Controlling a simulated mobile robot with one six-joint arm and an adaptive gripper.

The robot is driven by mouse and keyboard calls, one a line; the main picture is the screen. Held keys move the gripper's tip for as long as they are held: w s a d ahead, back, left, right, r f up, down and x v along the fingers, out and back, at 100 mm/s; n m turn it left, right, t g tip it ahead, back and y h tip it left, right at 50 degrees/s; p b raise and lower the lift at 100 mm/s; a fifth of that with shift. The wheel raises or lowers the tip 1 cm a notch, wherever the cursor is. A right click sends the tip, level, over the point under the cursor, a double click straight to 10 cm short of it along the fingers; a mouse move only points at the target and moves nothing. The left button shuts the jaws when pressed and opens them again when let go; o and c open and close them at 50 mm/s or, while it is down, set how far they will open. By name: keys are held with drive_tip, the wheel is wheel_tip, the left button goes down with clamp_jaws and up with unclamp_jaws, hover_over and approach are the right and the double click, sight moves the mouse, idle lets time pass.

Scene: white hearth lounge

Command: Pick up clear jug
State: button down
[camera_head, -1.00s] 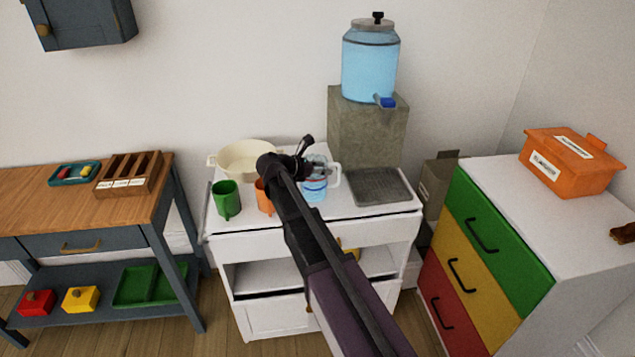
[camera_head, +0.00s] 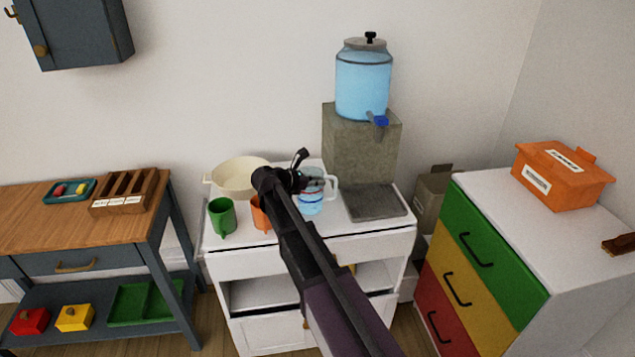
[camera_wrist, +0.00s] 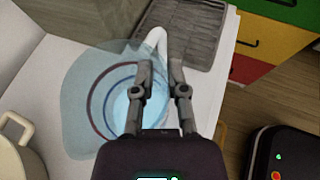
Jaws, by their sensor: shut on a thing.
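The clear jug (camera_head: 311,203) stands on the white cabinet top, with blue and red bands around it and a white handle (camera_head: 332,187). In the wrist view the jug (camera_wrist: 88,92) is seen from above, with its handle (camera_wrist: 157,40) running between my fingers. My gripper (camera_wrist: 162,72) is shut on the handle of the jug. In the head view my arm hides part of the gripper (camera_head: 300,180) and the jug's left side. I cannot tell whether the jug is clear of the surface.
A green mug (camera_head: 221,217), an orange mug (camera_head: 260,214) and a cream pot (camera_head: 238,178) stand left of the jug. A dark drip tray (camera_head: 375,203) lies to its right, below the blue water dispenser (camera_head: 363,85) on a stone block (camera_head: 358,148).

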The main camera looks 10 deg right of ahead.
drive_tip(key=s+a+r+p, duration=0.1)
drive_tip(key=s, duration=0.7)
drive_tip(key=s+a+r+p, duration=0.1)
drive_tip(key=s+r, duration=0.1)
drive_tip(key=s, duration=0.6)
drive_tip(key=shift+r+p, duration=0.25)
drive_tip(key=shift+p, duration=0.15)
